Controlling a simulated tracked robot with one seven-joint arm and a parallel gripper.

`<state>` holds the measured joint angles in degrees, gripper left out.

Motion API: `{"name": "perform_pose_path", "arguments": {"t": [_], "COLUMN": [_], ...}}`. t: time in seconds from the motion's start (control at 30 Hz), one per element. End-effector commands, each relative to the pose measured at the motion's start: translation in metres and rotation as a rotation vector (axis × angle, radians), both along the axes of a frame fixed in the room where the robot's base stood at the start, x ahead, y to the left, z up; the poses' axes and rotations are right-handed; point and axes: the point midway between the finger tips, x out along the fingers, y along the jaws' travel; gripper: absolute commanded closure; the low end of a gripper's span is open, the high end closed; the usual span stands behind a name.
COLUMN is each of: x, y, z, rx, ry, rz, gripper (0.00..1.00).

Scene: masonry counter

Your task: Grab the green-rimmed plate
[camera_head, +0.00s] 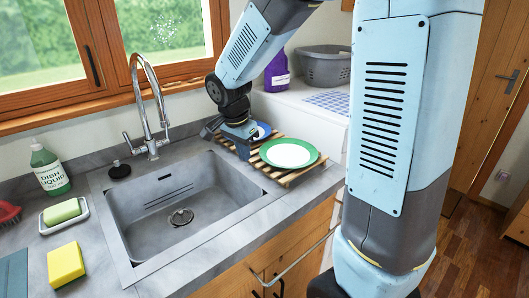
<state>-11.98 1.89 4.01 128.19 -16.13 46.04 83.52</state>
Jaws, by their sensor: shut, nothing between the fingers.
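The green-rimmed plate (289,153) has a white centre and lies flat on a slatted wooden rack (284,176) on the counter, right of the sink. My gripper (243,154) points down just left of the plate, over the rack's left end by the sink edge. It is shut and holds nothing; its fingertips are small and partly hard to make out.
The sink (185,200) with a tall chrome faucet (150,105) is to the left. A dish liquid bottle (50,169), a green soap bar (62,211) and a yellow sponge (66,264) stand on the left counter. A purple bottle (277,75) and grey basin (323,66) are behind.

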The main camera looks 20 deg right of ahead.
Motion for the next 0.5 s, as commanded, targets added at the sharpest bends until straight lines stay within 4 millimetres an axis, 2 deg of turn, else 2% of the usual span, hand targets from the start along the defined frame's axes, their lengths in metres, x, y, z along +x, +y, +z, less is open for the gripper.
{"name": "perform_pose_path", "arguments": {"t": [0.1,0.2,0.37,0.5], "x": [0.014,0.022,0.028,0.032], "y": [0.013,0.021,0.026,0.021], "z": [-0.025,-0.038,-0.05,-0.051], "rx": [-0.007,-0.011,-0.015,-0.016], "ry": [0.016,0.017,0.019,0.019], "rz": [-0.081,-0.136,-0.183,-0.193], "gripper": [1.0,1.0,1.0,1.0]}}
